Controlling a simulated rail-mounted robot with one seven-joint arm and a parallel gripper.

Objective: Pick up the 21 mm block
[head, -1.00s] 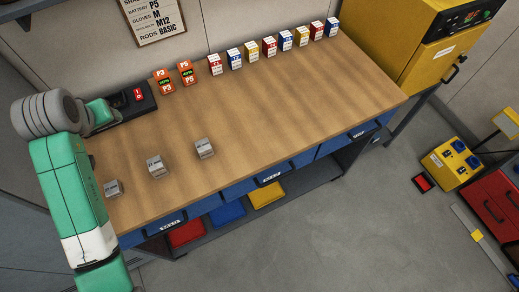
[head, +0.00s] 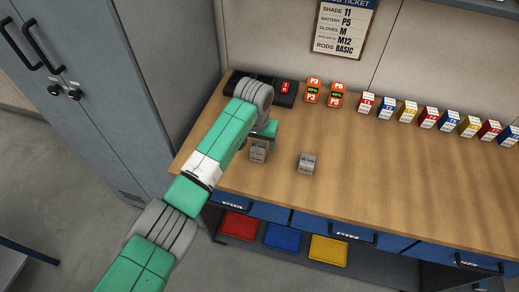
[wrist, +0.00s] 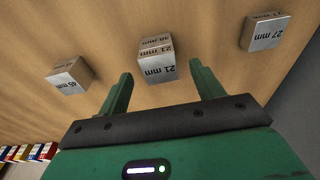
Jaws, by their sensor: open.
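The 21 mm block (wrist: 157,62) is a small grey metal cube with dark lettering, upside down in the wrist view. My gripper (wrist: 160,76) is open, and the block shows between and slightly beyond its two green fingertips, with a gap on each side. In the head view, my gripper (head: 264,137) is over the left part of the bench, right by a grey block (head: 258,153), which appears to be the 21 mm one. Its fingers are hard to make out there.
A 27 mm block (wrist: 264,33) and another grey block (wrist: 70,76) flank it in the wrist view; the latter appears right of my gripper in the head view (head: 307,163). Orange batteries (head: 314,91), a black charger (head: 284,92) and coloured boxes (head: 429,118) line the bench's back.

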